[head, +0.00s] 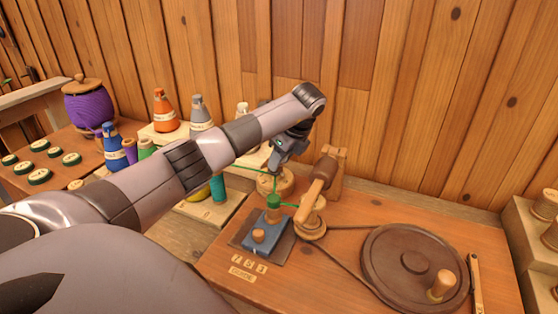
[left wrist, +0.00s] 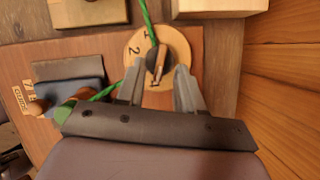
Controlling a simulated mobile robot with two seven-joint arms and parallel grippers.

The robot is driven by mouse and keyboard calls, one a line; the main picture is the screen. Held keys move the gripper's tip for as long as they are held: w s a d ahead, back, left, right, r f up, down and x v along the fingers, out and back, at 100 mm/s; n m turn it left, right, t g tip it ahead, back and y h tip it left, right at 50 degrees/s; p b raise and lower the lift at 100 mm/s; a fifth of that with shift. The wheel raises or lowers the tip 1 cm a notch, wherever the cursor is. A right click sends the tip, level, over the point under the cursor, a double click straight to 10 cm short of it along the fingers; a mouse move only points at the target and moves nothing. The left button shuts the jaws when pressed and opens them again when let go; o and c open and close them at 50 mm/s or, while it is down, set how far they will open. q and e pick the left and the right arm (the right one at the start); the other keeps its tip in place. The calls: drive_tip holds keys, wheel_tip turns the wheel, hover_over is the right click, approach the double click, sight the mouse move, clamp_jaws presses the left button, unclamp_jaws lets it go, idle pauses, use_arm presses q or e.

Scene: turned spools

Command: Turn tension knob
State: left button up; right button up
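The tension knob is a dark pointer on a round pale wooden dial (left wrist: 172,40) marked with numbers, seen in the left wrist view. In the head view, the dial (head: 283,183) is partly hidden below my left gripper (head: 275,168). The left gripper also shows in the left wrist view (left wrist: 158,68), its two grey fingers apart on either side of the knob (left wrist: 158,62). Gaps show between fingers and knob, so it is open and holds nothing. A green thread (left wrist: 148,22) runs over the dial. My right gripper is not in view.
A blue block (head: 266,246) with a wooden peg and a small green spool (head: 273,202) stand close in front of the dial. A wooden arm (head: 322,180) is just right of it. A large belt-driven wheel (head: 385,265) fills the right. Thread cones (head: 165,112) stand behind left.

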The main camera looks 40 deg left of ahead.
use_arm(q)
drive_tip(key=v, duration=0.6)
idle(0.5)
